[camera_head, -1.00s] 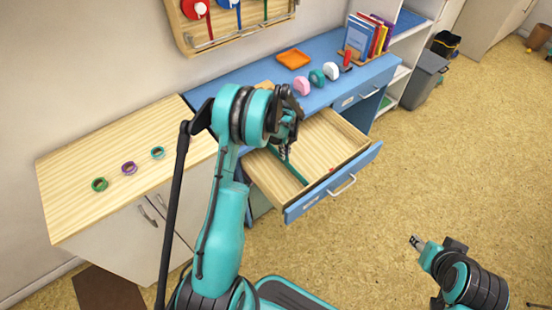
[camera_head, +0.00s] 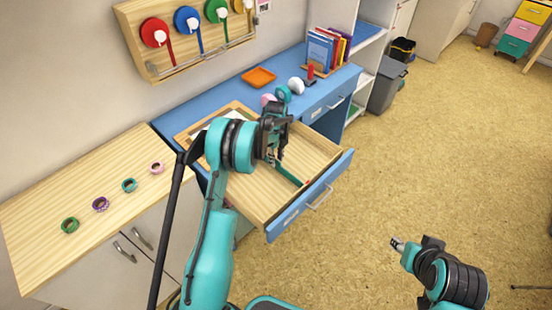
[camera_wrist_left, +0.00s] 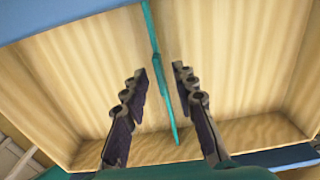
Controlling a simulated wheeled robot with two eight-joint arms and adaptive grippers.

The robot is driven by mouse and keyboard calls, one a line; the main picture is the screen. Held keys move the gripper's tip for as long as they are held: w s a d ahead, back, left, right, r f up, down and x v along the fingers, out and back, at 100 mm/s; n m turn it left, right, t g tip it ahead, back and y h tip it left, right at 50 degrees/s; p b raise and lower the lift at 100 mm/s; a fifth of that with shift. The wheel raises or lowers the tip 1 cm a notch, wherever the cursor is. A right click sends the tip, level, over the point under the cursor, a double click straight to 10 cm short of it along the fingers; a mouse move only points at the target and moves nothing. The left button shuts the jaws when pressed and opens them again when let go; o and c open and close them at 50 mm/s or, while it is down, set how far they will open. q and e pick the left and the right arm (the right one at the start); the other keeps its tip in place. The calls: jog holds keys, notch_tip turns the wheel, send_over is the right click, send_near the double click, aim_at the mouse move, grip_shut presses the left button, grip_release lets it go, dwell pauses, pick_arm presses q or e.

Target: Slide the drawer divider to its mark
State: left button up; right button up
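The open drawer (camera_head: 245,192) has a pale wood inside and a blue front. The teal divider (camera_head: 287,173) stands in it, running toward the front panel. A small red mark (camera_head: 307,183) shows at the front panel, very close to the divider's front end. My left gripper (camera_head: 277,158) is down over the drawer and hides part of the divider. In the left wrist view, the divider (camera_wrist_left: 158,60) runs between the two fingers of this gripper (camera_wrist_left: 160,73), with a gap on each side. My right gripper (camera_head: 397,244) is over the floor, far from the drawer; its fingers are too small to read.
The blue desk (camera_head: 235,90) holds an orange tray (camera_head: 258,77), several stamp-like items and a row of books (camera_head: 325,50). A wooden cabinet (camera_head: 95,180) at left carries several coloured rings. Open floor lies to the right.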

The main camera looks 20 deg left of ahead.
pick_arm(q)
jog(key=shift+r, duration=0.15)
notch_tip(320, 180, up, 12)
dwell(0.4)
dwell(0.3)
jog(key=s+d+r+n+t, duration=0.2)
jog(key=s+d+r+n, duration=0.1)
jog(key=s+r+n, duration=0.4)
jog(key=s+d+r+n+t, duration=0.2)
jog(key=s+d+r+n, duration=0.15)
jog(key=s+r, duration=0.4)
jog(key=s+d+f+n+t, duration=0.1)
jog(key=s+d+n, duration=0.1)
jog(key=s+n, duration=0.4)
jog(key=s+d+f+n+t, duration=0.1)
jog(key=s+f+n+t, duration=0.1)
jog(key=s+n, duration=0.4)
jog(key=s, duration=0.5)
jog(key=shift+s+d, duration=0.2)
jog(key=shift+d, duration=0.15)
